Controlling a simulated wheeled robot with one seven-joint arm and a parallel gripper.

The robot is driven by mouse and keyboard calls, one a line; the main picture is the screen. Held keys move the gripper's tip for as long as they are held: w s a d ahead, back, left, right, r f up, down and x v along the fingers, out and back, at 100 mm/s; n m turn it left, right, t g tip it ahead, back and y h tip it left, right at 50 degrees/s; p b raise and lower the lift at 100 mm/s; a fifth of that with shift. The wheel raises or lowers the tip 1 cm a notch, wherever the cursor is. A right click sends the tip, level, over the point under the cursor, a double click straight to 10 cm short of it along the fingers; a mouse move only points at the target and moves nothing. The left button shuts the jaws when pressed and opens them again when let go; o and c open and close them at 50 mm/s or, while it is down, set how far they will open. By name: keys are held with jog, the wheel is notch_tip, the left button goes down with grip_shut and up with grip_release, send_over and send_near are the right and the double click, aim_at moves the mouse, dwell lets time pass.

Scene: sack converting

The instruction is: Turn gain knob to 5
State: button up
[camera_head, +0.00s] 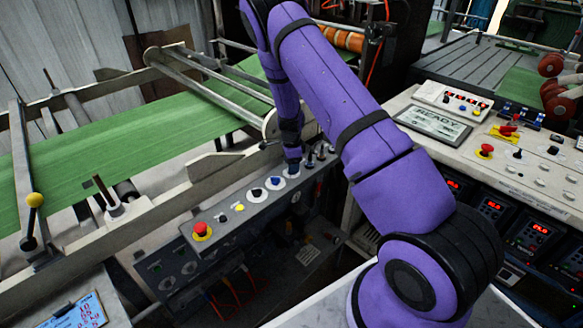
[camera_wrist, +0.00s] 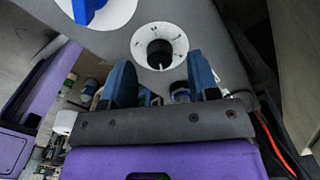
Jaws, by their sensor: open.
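A black knob on a white round dial with small dark marks (camera_wrist: 160,46) is in the upper middle of the wrist view. Its marks are too small to read, so I cannot tell its setting or confirm that it is the gain knob. My gripper (camera_wrist: 161,64) is open, its two blue fingers either side of the dial's near edge, with nothing between them. I cannot tell whether they touch it. In the head view my gripper (camera_head: 292,160) points down at the far part of a sloping grey control panel (camera_head: 222,222), over a white dial there.
A console (camera_head: 520,160) with a READY screen (camera_head: 433,123) stands right of my arm.

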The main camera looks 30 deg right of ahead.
notch_tip(320, 180, up, 9)
dwell(0.3)
dwell(0.5)
jog(key=s+a+r+n+t+y, duration=0.1)
jog(key=s+a+r+n, duration=0.25)
jog(key=r, duration=0.55)
jog(key=s+a+r+n, duration=0.25)
jog(key=s+r, duration=0.25)
jog(key=r, duration=0.4)
jog(key=s+a+r+n+t+y, duration=0.1)
jog(key=s+a+r+n, duration=0.25)
jog(key=r, duration=0.55)
jog(key=s+a+r+n+t, duration=0.1)
jog(key=s+r+n, duration=0.2)
jog(key=s, duration=0.6)
jog(key=s+a+r+n+t+h, duration=0.1)
jog(key=s+r+n, duration=0.3)
jog(key=s, duration=0.5)
jog(key=s+a+r+n+t+h, duration=0.1)
jog(key=s+r+n, duration=0.3)
jog(key=s, duration=0.5)
jog(key=shift+n, duration=0.45)
